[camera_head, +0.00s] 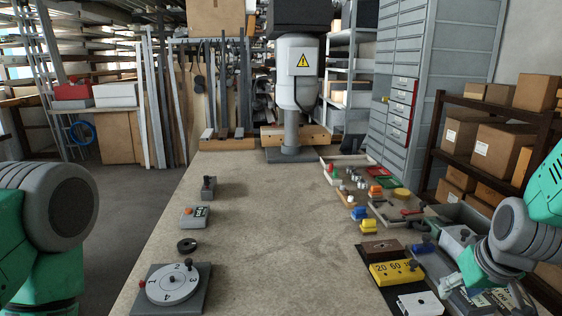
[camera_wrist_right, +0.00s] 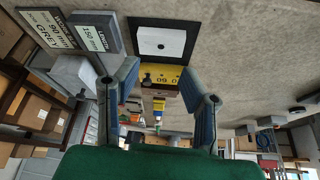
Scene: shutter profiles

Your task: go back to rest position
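My right gripper (camera_wrist_right: 168,88) shows in the right wrist view with its two blue-padded fingers wide apart and nothing between them. In the head view the right gripper (camera_head: 488,270) is at the lower right, over the grey blocks beside the table's right edge; its fingers are hard to make out. Beyond the fingers in the wrist view lies a yellow numbered block (camera_wrist_right: 165,78), apart from them. It also shows in the head view (camera_head: 395,272). My left arm shows at the left edge of the head view, but its gripper is out of frame.
The table (camera_head: 270,220) is clear in the middle. A numbered dial (camera_head: 172,284), black ring (camera_head: 187,246) and small switch boxes stand on the left. A white block (camera_head: 420,304) and several coloured parts line the right side. A grey machine column (camera_head: 292,130) stands at the back.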

